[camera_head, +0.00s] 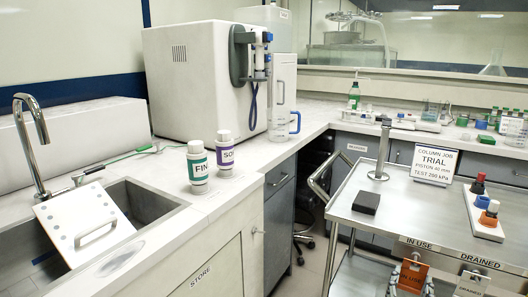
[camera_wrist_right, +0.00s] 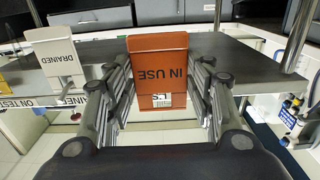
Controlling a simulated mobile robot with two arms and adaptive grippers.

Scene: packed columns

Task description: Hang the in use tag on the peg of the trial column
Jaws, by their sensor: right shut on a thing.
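The orange in use tag (camera_head: 413,277) is at the cart's front edge, below the "IN USE" label. In the right wrist view the tag (camera_wrist_right: 160,72) is between the two fingers of my right gripper (camera_wrist_right: 161,85), its lettering upside down. My right gripper (camera_head: 410,280) is shut on it; whether the tag still touches its hook is hard to tell. A "TRIAL" sign (camera_head: 423,162) stands on the cart beside a metal post (camera_head: 381,150) with a short top arm. I cannot make out which part is the trial column's peg. My left gripper is out of view.
A white drained tag (camera_head: 470,285) hangs right of my gripper, also in the wrist view (camera_wrist_right: 57,52). The steel cart (camera_head: 345,205) holds a black block (camera_head: 366,202) and a white rack of stoppers (camera_head: 484,212). A sink, two bottles and a white machine (camera_head: 195,80) are left.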

